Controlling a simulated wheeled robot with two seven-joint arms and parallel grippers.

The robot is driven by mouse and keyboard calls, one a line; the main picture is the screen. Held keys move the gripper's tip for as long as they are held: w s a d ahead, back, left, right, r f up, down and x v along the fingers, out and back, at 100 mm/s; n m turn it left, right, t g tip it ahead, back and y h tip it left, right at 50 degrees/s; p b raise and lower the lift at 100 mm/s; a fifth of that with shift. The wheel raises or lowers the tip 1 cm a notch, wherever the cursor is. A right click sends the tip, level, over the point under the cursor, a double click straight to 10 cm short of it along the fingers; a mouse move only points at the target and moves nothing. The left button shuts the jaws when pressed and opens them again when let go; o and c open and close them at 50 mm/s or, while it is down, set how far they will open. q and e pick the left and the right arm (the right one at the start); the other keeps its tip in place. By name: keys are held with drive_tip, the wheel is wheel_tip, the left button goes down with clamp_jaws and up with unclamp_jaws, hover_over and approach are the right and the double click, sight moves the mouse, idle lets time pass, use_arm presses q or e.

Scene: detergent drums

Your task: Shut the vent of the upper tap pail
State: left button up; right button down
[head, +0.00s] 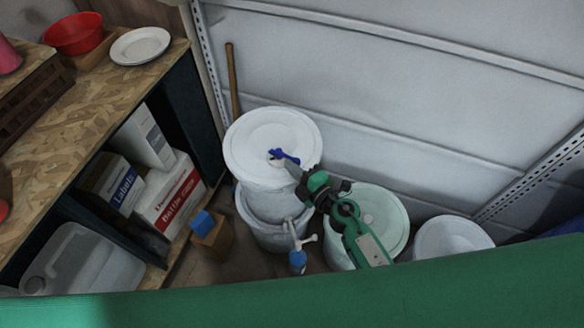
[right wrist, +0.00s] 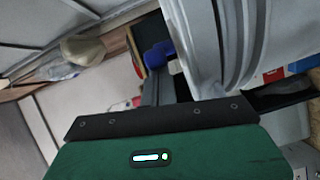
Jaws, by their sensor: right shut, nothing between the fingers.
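The upper tap pail (head: 248,136) is white and round, with a white lid, and stands on top of another pale pail. The blue vent (head: 284,156) sits on its lid, near the lid's middle. My right gripper (head: 295,170) is shut and empty, with its tips at or just beside the vent; I cannot tell whether they touch. In the right wrist view a blue part (right wrist: 158,55) shows beyond the fingers, beside a white ribbed pail wall (right wrist: 212,40). My left gripper is not in view.
The lower pail (head: 262,232) has a tap with a blue end (head: 298,260). A lidded pale green pail (head: 393,215) and a white pail (head: 452,236) stand to the right. A wooden shelf (head: 95,105) with boxes is at the left. A ribbed wall (head: 400,90) closes the back.

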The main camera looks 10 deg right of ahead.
sight(304, 158)
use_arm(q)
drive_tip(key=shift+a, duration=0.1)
use_arm(e)
drive_tip(key=shift+w+d+n+y, duration=0.1)
drive_tip(key=shift+d+n+y, duration=0.1)
drive_tip(key=shift+n+y, duration=0.15)
